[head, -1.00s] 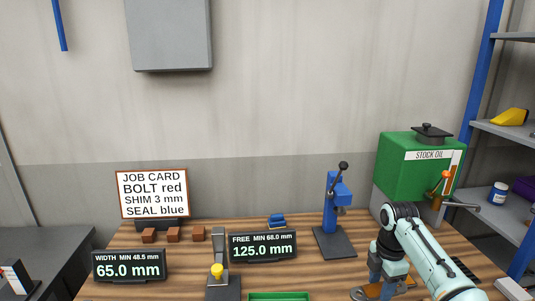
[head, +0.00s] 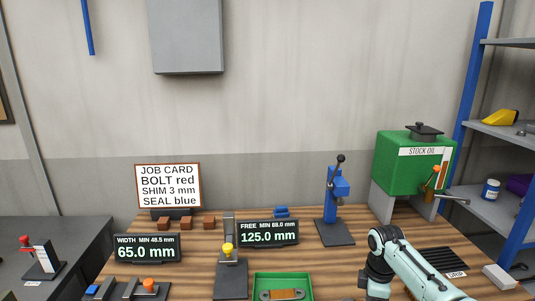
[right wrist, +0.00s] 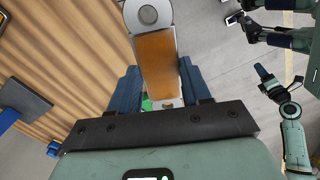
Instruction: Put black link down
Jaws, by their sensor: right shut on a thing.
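My right gripper (right wrist: 160,95) is shut on a link (right wrist: 157,62) with a flat orange-brown middle and rounded grey ends, one with a round disc or hole. I see no black on its visible face. Its lower end is partly hidden between the blue fingers. The held link seems clear of the wooden bench in the right wrist view. In the head view my right arm (head: 395,262) runs off the bottom edge, so its gripper is hidden there. A similar link (head: 285,294) lies in the green tray (head: 282,275). Teal and dark arm parts show at the right wrist view's right side.
The bench (head: 325,268) bears two displays (head: 147,248), a yellow-knobbed gauge (head: 229,265), a blue press (head: 333,205) and a green oil tank (head: 412,165). A dark ribbed mat (head: 440,260) and a white block (head: 499,277) lie at the right. Bare wood shows between tray and arm.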

